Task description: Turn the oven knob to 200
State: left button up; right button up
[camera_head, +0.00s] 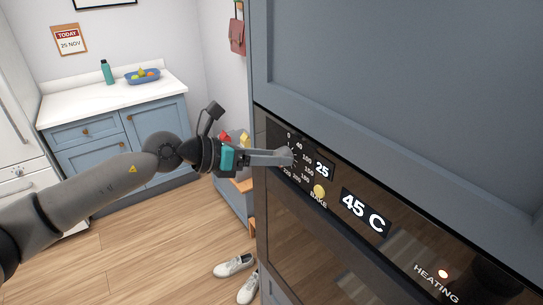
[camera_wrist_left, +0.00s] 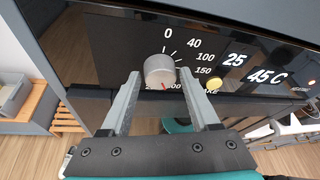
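The oven knob (camera_wrist_left: 159,70) is a round silver dial on the black control panel (camera_wrist_left: 115,50). Its short red mark is at the bottom, beside the partly hidden figure that looks like 200. My left gripper (camera_wrist_left: 158,76) is open, with one finger on each side of the knob and a small visible gap on both sides. I cannot tell how far the fingertips reach along it. In the head view the left gripper (camera_head: 285,157) is at the panel and covers most of the knob. My right gripper is not in view.
The panel displays read 25 (camera_head: 322,170) and 45 C (camera_head: 363,211). A yellow button (camera_head: 319,190) labelled BAKE sits close to the knob. A red lamp (camera_head: 443,273) glows above HEATING. White shoes (camera_head: 233,266) lie on the floor; a blue counter (camera_head: 110,95) stands behind.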

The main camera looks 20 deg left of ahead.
pick_arm(q)
jog(key=shift+o, duration=1.1)
jog(key=b+v, duration=1.5)
jog(key=b, duration=0.5)
